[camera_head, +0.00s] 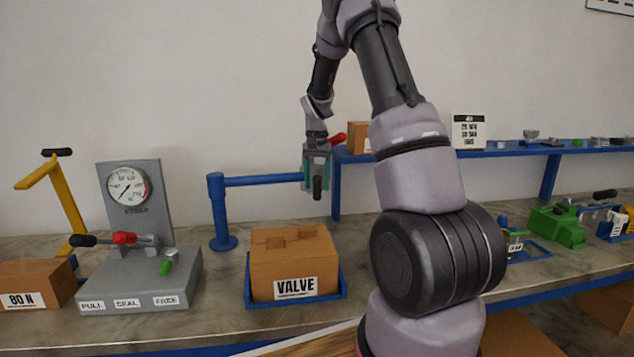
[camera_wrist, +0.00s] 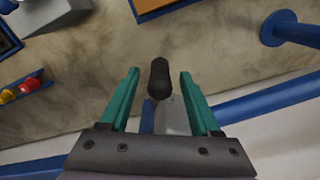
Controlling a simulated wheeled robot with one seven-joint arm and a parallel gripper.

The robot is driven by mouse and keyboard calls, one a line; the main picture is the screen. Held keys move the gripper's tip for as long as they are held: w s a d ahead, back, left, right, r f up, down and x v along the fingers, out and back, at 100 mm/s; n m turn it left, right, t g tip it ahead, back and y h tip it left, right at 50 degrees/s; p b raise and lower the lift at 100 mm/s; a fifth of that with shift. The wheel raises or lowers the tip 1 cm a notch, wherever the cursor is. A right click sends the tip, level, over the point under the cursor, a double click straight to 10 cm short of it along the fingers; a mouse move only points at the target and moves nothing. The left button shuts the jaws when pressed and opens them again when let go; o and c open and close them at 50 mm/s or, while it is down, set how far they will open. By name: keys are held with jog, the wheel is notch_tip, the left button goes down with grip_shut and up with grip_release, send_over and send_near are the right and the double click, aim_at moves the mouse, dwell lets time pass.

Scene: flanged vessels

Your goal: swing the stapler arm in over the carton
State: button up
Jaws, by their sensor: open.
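The brown carton (camera_head: 292,262), labelled VALVE, sits in a blue tray (camera_head: 247,290). A black handle (camera_head: 317,187) hangs at the bar's far end. My gripper (camera_head: 317,180) is there, pointing down. In the wrist view my gripper (camera_wrist: 160,74) is open, with the black handle (camera_wrist: 159,80) between its teal fingers and gaps on both sides. The bar's end is partly hidden by my gripper.
A grey gauge stand (camera_head: 135,230) with levers is left of the carton, beside a box marked 80 N (camera_head: 30,287) and a yellow frame (camera_head: 65,205). A blue shelf (camera_head: 530,150) stands at the back right. A green device (camera_head: 560,225) is at right.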

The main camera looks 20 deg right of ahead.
grip_shut()
dwell(1.4)
